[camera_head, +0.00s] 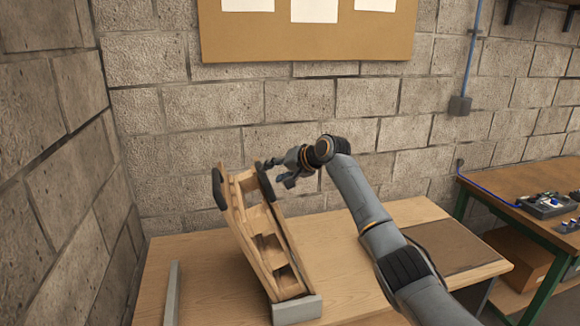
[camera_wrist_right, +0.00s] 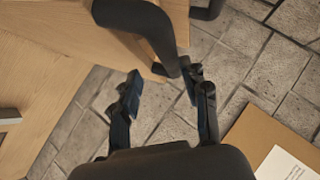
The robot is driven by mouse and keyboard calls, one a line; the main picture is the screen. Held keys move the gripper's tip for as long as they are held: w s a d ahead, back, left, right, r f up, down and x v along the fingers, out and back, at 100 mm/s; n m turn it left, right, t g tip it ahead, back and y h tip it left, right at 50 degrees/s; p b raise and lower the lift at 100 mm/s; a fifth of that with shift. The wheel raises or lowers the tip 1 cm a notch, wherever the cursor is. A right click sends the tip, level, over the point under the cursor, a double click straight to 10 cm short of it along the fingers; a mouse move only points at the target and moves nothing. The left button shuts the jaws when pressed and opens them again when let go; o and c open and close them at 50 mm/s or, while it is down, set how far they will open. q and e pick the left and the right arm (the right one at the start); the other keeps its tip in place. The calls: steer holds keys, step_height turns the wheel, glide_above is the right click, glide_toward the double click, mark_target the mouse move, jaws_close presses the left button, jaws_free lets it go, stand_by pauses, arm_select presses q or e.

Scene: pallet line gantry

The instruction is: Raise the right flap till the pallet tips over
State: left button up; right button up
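The wooden pallet (camera_head: 262,225) is steeply tilted in the head view, its raised end up and its low end by a grey block on the table. The dark right flap (camera_head: 265,182) is at the raised end's right side, and a matching dark left flap (camera_head: 218,189) is at its left. My right gripper (camera_head: 277,171) is beside the right flap. In the right wrist view its two fingers (camera_wrist_right: 160,82) are spread, with the dark flap's end (camera_wrist_right: 165,55) near the tips; I cannot tell whether they touch. My left gripper is not in view.
The wooden table (camera_head: 200,265) carries a grey block (camera_head: 297,310) at the pallet's low end and a grey bar (camera_head: 172,293) on the left. A block wall (camera_head: 300,105) stands behind. A workbench (camera_head: 520,205) with parts is at the right.

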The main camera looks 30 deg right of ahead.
steer(key=v, duration=1)
